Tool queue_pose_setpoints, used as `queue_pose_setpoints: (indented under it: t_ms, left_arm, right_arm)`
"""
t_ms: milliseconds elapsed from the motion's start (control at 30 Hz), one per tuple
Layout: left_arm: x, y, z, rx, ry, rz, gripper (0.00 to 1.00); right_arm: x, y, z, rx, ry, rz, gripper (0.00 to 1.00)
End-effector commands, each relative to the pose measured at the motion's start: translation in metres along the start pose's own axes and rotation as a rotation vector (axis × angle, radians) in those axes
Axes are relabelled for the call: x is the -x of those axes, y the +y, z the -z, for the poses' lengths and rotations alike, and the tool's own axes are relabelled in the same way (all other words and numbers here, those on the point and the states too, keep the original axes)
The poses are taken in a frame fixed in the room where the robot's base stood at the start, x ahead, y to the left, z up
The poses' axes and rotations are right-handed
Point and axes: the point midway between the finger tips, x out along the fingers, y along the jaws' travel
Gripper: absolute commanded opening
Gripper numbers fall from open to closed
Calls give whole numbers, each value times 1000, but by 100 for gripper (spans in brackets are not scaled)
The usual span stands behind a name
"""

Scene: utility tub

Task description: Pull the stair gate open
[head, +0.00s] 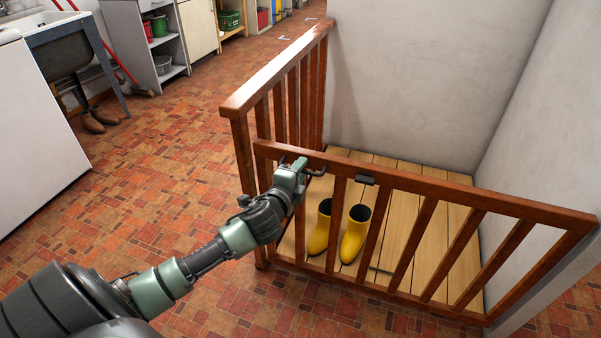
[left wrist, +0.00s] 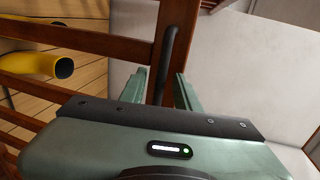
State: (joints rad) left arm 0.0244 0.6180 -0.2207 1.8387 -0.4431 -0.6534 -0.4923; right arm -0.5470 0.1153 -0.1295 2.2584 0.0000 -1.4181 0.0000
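The reddish-brown wooden stair gate (head: 430,188) stands across the boarded landing, its left end close beside the railing's corner post. My left gripper (head: 299,167) is at the gate's top rail, near the left end. In the left wrist view, a dark bar handle (left wrist: 171,45) on the gate runs down between the two green fingertips (left wrist: 160,88). The fingers look spread, with a gap beside the handle. The handle is mostly hidden by my gripper in the head view. My right gripper is not in view.
Yellow boots (head: 354,234) stand on the boards behind the gate. A wooden railing (head: 277,68) runs back from the corner post. A white appliance (head: 38,130) and a sink are at the left. The tiled floor (head: 160,190) before the gate is clear.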

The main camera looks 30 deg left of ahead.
Motion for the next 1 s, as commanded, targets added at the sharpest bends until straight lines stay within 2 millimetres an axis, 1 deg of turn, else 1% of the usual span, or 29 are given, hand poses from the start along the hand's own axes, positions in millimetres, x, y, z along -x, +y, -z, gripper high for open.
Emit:
queue_pose_setpoints:
  t_ms: [100,333,433,467,1000]
  left_arm:
    - [-5,0,0,0,1,0,32]
    - [-6,0,0,0,1,-1,32]
    - [-6,0,0,1,1,-1,4]
    - [-6,0,0,1,1,-1,0]
    - [-5,1,0,1,0,-2,0]
  right_arm:
    - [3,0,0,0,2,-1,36]
    - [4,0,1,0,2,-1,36]
    - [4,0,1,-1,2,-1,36]
    - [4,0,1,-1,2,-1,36]
    - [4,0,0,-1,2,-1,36]
